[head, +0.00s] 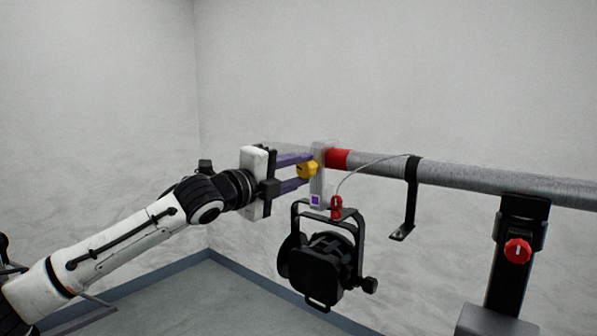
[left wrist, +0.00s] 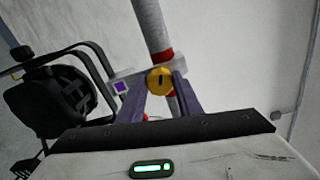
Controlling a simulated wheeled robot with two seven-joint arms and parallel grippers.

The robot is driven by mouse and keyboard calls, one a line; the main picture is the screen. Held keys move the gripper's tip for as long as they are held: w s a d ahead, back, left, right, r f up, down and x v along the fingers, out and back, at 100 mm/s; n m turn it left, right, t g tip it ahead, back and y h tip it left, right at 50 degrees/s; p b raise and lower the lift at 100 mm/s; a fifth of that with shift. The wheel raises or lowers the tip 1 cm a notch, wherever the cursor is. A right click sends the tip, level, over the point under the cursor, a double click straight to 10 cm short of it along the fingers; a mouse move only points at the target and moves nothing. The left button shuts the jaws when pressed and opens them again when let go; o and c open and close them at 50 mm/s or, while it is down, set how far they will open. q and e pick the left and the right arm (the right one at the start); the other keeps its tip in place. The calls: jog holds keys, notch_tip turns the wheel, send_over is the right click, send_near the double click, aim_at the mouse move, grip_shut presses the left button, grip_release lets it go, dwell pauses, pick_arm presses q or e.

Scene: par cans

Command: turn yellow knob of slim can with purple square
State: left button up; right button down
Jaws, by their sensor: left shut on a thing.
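The slim black can (head: 322,262) hangs under the grey pipe from a pale clamp (head: 317,180) that bears a purple square (head: 315,200). The can also shows at the left of the left wrist view (left wrist: 52,100), with the purple square (left wrist: 121,87) beside the knob. The yellow knob (head: 308,170) sits on the clamp's side; in the left wrist view (left wrist: 160,81) its dark slot faces the camera. My left gripper (head: 309,171) has its purple fingers either side of the knob and is shut on it. My right gripper is not in view.
The grey pipe (head: 470,179) with a red band (head: 337,159) runs to the right. A black hook (head: 409,200) hangs from it, with a thin cable to the can. A black stand with a red knob (head: 517,251) holds the pipe at the right. Open floor (head: 200,300) lies below.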

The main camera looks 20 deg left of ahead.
pick_arm(q)
jog(key=m, duration=0.5)
jog(key=shift+m, duration=0.4)
jog(key=m, duration=0.4)
jog(key=shift+d+m, duration=0.1)
jog(key=shift+m, duration=0.2)
jog(key=o, duration=1)
jog(key=shift+o, duration=0.2)
jog(key=v, duration=1)
jog(key=shift+s+r+b, duration=0.15)
jog(key=shift+s+b, duration=0.1)
jog(key=shift+b, duration=0.15)
